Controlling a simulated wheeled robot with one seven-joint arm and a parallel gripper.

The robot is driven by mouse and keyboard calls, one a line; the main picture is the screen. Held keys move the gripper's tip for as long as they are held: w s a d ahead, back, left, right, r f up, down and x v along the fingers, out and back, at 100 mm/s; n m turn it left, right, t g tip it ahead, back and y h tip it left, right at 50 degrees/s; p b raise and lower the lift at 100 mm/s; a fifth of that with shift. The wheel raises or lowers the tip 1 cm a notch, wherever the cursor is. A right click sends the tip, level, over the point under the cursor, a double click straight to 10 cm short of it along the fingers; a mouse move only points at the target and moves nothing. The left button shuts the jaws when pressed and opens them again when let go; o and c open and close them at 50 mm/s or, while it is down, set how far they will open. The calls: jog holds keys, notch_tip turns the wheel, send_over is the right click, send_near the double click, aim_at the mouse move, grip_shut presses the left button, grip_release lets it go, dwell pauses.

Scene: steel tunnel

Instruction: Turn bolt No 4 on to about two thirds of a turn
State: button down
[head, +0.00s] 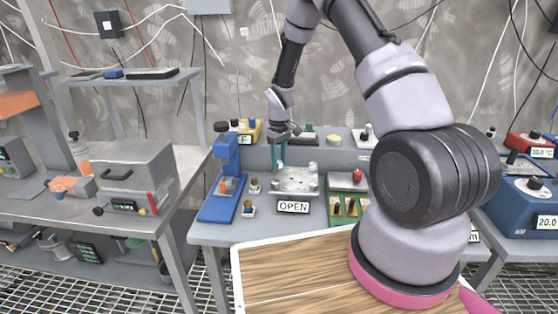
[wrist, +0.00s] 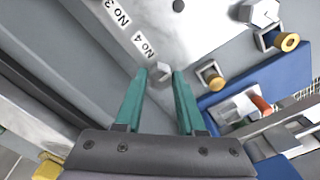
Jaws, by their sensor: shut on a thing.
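My gripper (head: 279,158) points down over the left back part of a grey metal plate (head: 297,182) on the middle bench. In the wrist view, the teal fingertips of my gripper (wrist: 161,76) are shut on a small grey hex bolt head (wrist: 160,70), one finger on each side. The label "No 4" (wrist: 143,45) lies right beside this bolt, and "No 3" (wrist: 116,12) is further along the same edge. In the head view the bolt is too small and covered to make out. A sign reading "OPEN" (head: 293,206) stands in front of the plate.
A green tray (head: 345,210) is to the right. In the wrist view, a larger loose-looking hex piece (wrist: 262,12) and brass-ended parts (wrist: 211,76) are near my fingers.

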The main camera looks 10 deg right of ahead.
aim_at(279, 161)
jog(key=m, duration=1.2)
dwell(0.5)
jog(key=c, duration=0.5)
grip_release()
jog(key=shift+r, duration=0.1)
notch_tip(279, 161, up, 11)
jog(key=shift+f, duration=0.2)
jog(key=shift+r, duration=0.1)
